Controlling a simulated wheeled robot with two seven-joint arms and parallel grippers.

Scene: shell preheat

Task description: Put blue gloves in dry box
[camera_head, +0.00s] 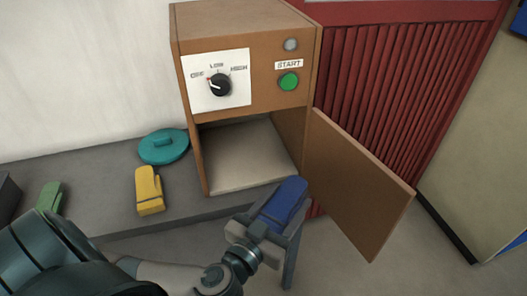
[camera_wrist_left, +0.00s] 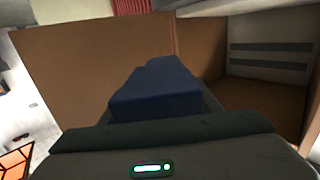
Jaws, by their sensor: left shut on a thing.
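The blue glove (camera_head: 284,202) is held in my left gripper (camera_head: 279,222), which is shut on it. The glove also shows in the left wrist view (camera_wrist_left: 156,88), pointing ahead between the fingers. The dry box (camera_head: 192,150) is a brown cabinet with its lower compartment open; the compartment floor (camera_head: 245,160) looks empty. Its door (camera_head: 360,185) is swung open to the right. The glove is outside the compartment, in front of its opening and left of the door. My right gripper is not in view.
A yellow glove (camera_head: 149,190), a teal lid (camera_head: 163,147) and a green glove (camera_head: 49,196) lie on the grey counter (camera_head: 110,175) left of the box. The box has a dial (camera_head: 220,85) and a green START button (camera_head: 289,82). A red ribbed panel (camera_head: 400,90) stands behind the door.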

